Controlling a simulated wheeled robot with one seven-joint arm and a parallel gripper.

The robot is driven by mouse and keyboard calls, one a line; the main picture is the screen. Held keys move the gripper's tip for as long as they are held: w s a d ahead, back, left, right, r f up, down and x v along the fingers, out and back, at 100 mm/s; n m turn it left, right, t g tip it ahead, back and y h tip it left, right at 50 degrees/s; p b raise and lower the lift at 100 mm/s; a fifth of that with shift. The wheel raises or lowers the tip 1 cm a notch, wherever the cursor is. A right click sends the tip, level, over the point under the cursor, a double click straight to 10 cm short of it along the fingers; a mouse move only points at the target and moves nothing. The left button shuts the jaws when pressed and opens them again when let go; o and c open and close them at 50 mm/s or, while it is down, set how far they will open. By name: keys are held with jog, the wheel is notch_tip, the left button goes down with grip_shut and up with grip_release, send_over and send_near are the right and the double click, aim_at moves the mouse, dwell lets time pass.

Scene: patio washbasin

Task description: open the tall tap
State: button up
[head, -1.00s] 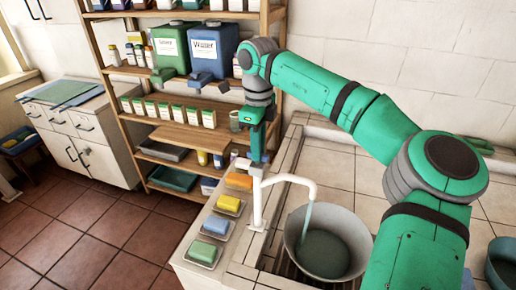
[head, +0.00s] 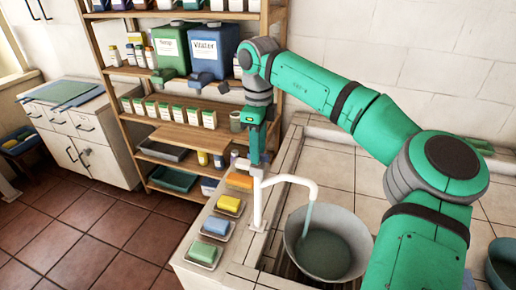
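The tall tap (head: 258,205) is a white upright pipe at the basin's left edge, with a spout bending right and down over a grey bowl (head: 291,243). A bluish stream of water (head: 307,216) runs from the spout into the bowl, which holds water. My gripper (head: 258,165) points down at the top of the tap, by a pale part there that may be its handle. It looks very close to it; I cannot tell whether it touches. The fingers are small and partly hidden, so their opening does not show.
Orange, yellow and blue soap bars on dishes (head: 204,254) line the ledge left of the tap. A wooden shelf (head: 172,98) with jugs and bottles stands behind my gripper. Another bowl (head: 502,262) is at the far right.

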notch_tip(320, 180, up, 11)
dwell(0.6)
jog(key=shift+f, duration=0.1)
